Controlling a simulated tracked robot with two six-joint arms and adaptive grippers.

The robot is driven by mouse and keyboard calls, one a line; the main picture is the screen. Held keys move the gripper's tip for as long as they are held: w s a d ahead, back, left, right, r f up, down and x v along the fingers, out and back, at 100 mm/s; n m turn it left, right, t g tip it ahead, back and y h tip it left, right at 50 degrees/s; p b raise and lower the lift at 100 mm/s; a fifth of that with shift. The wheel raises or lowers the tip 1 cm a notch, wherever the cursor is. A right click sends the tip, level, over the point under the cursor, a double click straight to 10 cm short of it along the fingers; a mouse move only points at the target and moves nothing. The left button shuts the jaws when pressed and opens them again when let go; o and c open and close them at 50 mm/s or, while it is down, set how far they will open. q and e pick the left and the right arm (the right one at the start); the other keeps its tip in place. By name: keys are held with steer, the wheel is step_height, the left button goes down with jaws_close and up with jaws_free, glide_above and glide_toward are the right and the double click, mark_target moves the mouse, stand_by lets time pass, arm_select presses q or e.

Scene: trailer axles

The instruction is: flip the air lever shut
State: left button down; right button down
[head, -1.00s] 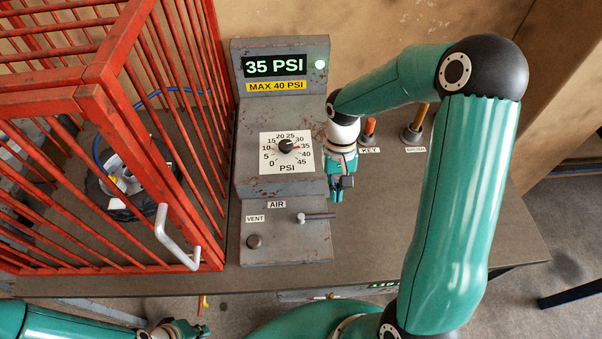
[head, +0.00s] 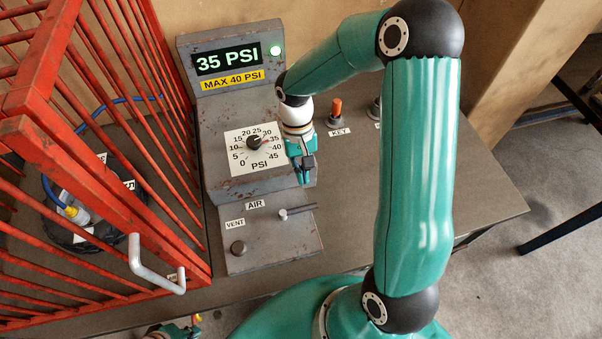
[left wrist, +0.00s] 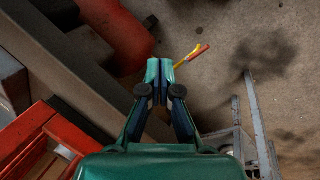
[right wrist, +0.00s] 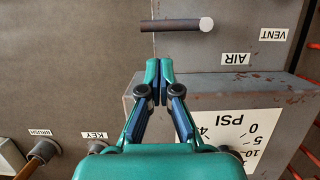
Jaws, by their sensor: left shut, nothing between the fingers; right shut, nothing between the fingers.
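The air lever (head: 300,210) is a dark rod with a pale round end on the lower grey panel, beside the AIR label (head: 255,204). It points to the right in the head view. In the right wrist view the lever (right wrist: 172,25) lies beyond my fingertips, with a gap in that picture. My right gripper (head: 305,181) is shut and empty, over the panel just above the lever in the head view; its fingertips also show in the right wrist view (right wrist: 159,72). My left gripper (left wrist: 160,72) is shut and empty, pointing at the floor, partly cut off in the head view.
The red cage (head: 120,205) with a silver handle (head: 152,268) stands left of the panel. The pressure dial (head: 254,143) sits above the lever, under a 35 PSI display (head: 227,61). The orange key knob (head: 336,112) is to the right.

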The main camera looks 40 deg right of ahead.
mark_target(300, 209)
steer(key=b+x, duration=0.4)
steer(key=x, duration=0.2)
steer(key=shift+f, duration=0.3)
steer(key=shift+s+a+f, duration=0.1)
steer(key=shift+f, duration=0.1)
steer(key=shift+a, duration=0.1)
